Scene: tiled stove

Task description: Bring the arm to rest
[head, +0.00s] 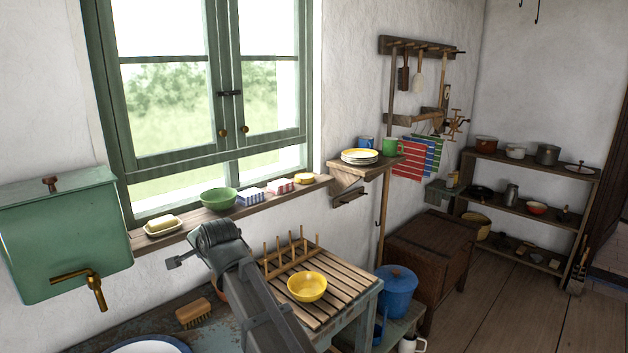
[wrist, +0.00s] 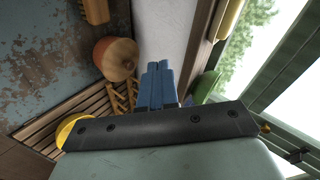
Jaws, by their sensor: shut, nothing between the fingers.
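My arm rises from the bottom of the head view, and its end is in front of the window sill. My gripper (head: 176,262) points left there, small and dark. In the wrist view my gripper (wrist: 158,82) shows its blue fingers pressed together with nothing between them. It is in the air, apart from the things around it. A rounded orange-brown pot (wrist: 115,58) appears left of the fingers in the wrist view; in the head view my arm mostly hides it.
A slatted rack (head: 335,283) bears a yellow bowl (head: 307,287). The sill holds a green bowl (head: 218,198) and butter dish (head: 163,226). A green water tank (head: 60,235) with a brass tap hangs at left. A brush (head: 193,313) lies below. Floor (head: 500,310) at right is clear.

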